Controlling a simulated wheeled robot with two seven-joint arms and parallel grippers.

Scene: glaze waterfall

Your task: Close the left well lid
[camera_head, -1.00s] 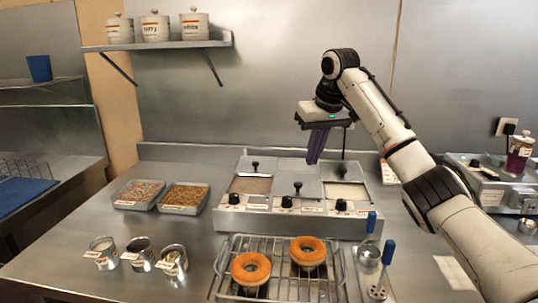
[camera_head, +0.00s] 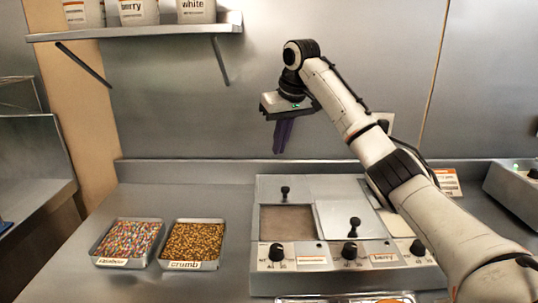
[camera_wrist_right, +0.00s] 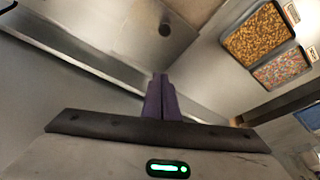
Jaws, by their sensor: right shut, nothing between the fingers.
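The glaze warmer (camera_head: 330,285) has a row of wells. The left well (camera_head: 287,220) is partly open, with brownish glaze showing at its front. The left well lid (camera_head: 305,185) sits back behind this opening, its black knob (camera_head: 285,192) at the rear. The middle lid (camera_head: 340,216) is forward, its knob near the front. The right well is partly hidden by my right arm. My right gripper (camera_head: 283,148), with purple fingers shut and empty, hangs above the back of the left well, apart from the lid. Its fingers (camera_wrist_right: 160,82) also show in the wrist view. My left gripper is not in view.
A sprinkle tray (camera_head: 103,262) and a crumb tray (camera_head: 214,264) stand left of the warmer. A wall shelf (camera_head: 150,31) with labelled jars is at upper left. The back wall rises close behind the warmer. Bare counter lies between trays and warmer.

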